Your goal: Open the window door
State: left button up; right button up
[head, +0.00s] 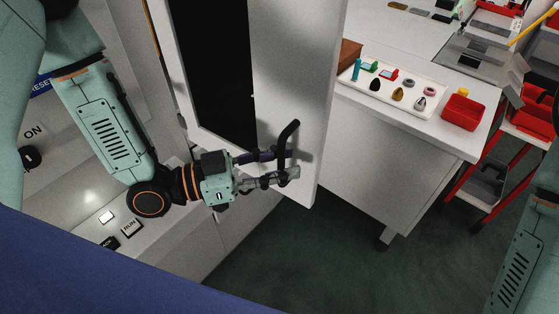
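The window door is a white panel (287,80) with a dark window (215,75), standing out at an angle from the machine on the left. A black bar handle (289,131) sits on its lower part. My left gripper (291,163) is at the handle's lower end, with its two fingers reaching across it. The fingers overlap the handle, so I cannot tell whether they grip it or are only around it. My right gripper is out of view; only part of my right arm shows at the right edge.
The machine's lower left panel has ON and RUN (131,228) labels. A white workbench (375,155) stands right of the door, with a tray (349,76) of small parts and a red bin (463,112). A red-framed rack (485,160) is farther right. Dark green floor (345,250) is clear in front.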

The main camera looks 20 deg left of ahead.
pick_arm(q)
jog(key=shift+w+d, duration=0.2)
jog(key=shift+d, duration=0.05)
jog(key=v, duration=0.7)
dwell(0.5)
jog(key=shift+a, duration=0.15)
jog(key=shift+s+a, duration=0.1)
jog(key=shift+s, duration=0.15)
jog(key=shift+w+f, duration=0.15)
